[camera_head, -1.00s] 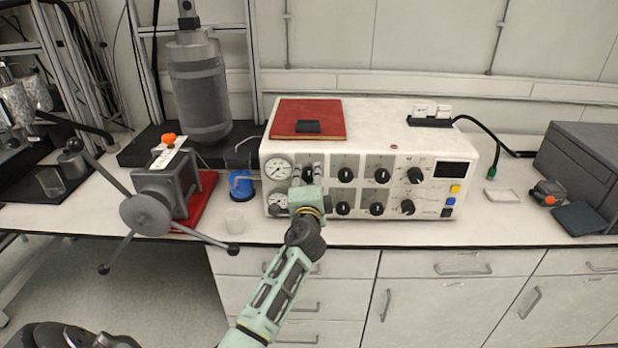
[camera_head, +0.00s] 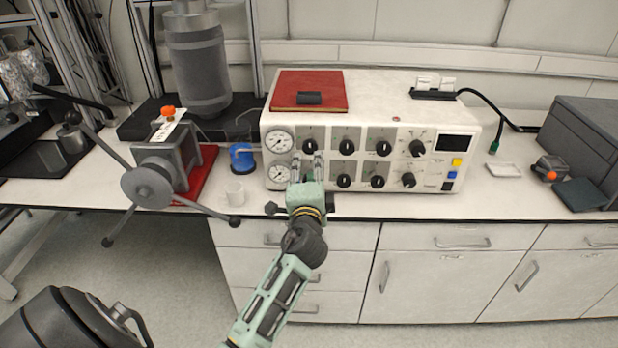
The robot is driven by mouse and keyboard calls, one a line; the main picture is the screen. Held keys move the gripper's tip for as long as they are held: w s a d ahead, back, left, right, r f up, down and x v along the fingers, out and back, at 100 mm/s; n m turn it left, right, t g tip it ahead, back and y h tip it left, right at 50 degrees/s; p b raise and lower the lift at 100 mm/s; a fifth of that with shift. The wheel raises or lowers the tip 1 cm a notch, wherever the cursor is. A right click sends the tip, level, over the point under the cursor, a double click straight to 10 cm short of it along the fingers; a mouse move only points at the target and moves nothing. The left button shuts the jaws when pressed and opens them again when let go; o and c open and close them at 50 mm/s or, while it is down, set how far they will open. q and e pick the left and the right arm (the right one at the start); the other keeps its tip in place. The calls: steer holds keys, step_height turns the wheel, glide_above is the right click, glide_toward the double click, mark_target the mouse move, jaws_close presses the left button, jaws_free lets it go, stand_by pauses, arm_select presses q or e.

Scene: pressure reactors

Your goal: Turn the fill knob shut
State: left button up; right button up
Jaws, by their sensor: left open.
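The white control box (camera_head: 365,105) on the bench carries two rows of black knobs and two round gauges. The labels are too small to read, so I cannot tell which knob is the fill knob. The top-left knob (camera_head: 310,147) shows just above my left gripper (camera_head: 307,163). That gripper is open, its two fingers apart and pointing at the panel, with nothing seen between them. The gripper covers the panel below this knob. The top row continues with a second knob (camera_head: 346,146) to the right. My right gripper is not in view.
A grey reactor stand with spoked handle (camera_head: 147,187) stands left of the box. A white cup (camera_head: 235,191) and a blue round item (camera_head: 242,157) are close by. A red book (camera_head: 308,88) lies on the box. The bench front right of my gripper is clear.

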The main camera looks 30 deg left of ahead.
arm_select(q)
steer(key=shift+v, duration=1.75)
steer(key=shift+w+f, duration=0.1)
steer(key=s+d+f+g+h, duration=0.1)
steer(key=d+f+h, duration=0.15)
steer(key=f, duration=0.75)
steer(key=d+f+g+h, duration=0.2)
steer(key=d+f, duration=0.1)
steer(key=f, duration=0.7)
steer(key=s+d+f+n+g+h, duration=0.1)
steer(key=s+d+f, duration=0.1)
steer(key=s+f, duration=0.35)
steer(key=s+d+f+g+h, duration=0.1)
steer(key=s+f+g, duration=0.15)
steer(key=f, duration=0.65)
steer(key=s+d+f+n+g+h, duration=0.1)
steer(key=s+d+f, duration=0.1)
steer(key=s+f, duration=0.4)
steer(key=s+f+n+g, duration=0.2)
steer(key=s+f, duration=0.4)
steer(key=s, duration=0.6)
steer(key=s+d+f+n+g+h, duration=0.1)
steer(key=s+f+g, duration=0.1)
steer(key=s+f, duration=0.5)
steer(key=s+d+f+n+g, duration=0.1)
steer(key=s+f, duration=0.6)
steer(key=s, duration=0.9)
steer(key=shift+s+d+f+n+g+h, duration=0.25)
steer(key=shift+s+n+g+h, duration=0.15)
steer(key=shift+n+g, duration=0.5)
